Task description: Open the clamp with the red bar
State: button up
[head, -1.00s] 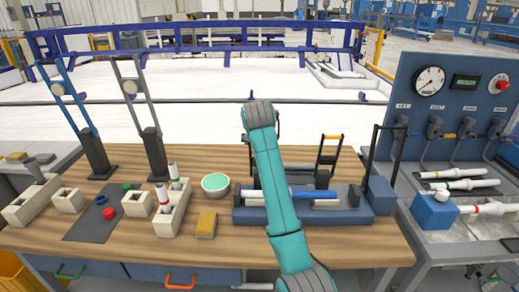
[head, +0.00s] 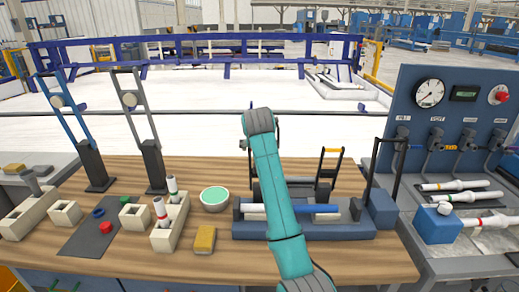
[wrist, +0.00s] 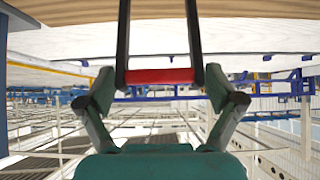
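In the wrist view the red bar (wrist: 160,76) spans two dark upright posts of its clamp. My gripper (wrist: 162,82) is open, with one finger at each end of the bar, outside the posts. The fingers look close to the posts; I cannot tell whether they touch. In the head view my arm hides the red bar, most of its clamp and my fingers. The blue clamp fixture (head: 340,232) lies on the wooden table behind my arm, with a blue and white pipe (head: 318,209) in it.
A clamp handle with a yellow bar (head: 332,150) and a tall black handle (head: 390,142) stand right of my arm. A green-white bowl (head: 215,198), a yellow block (head: 204,240) and pipe holders are on the left. A gauge panel (head: 450,120) stands at the right.

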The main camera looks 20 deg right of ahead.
jog(key=shift+f, duration=0.1)
jog(key=v, duration=1.2)
jog(key=shift+s+a, duration=0.1)
jog(key=shift+s, duration=0.05)
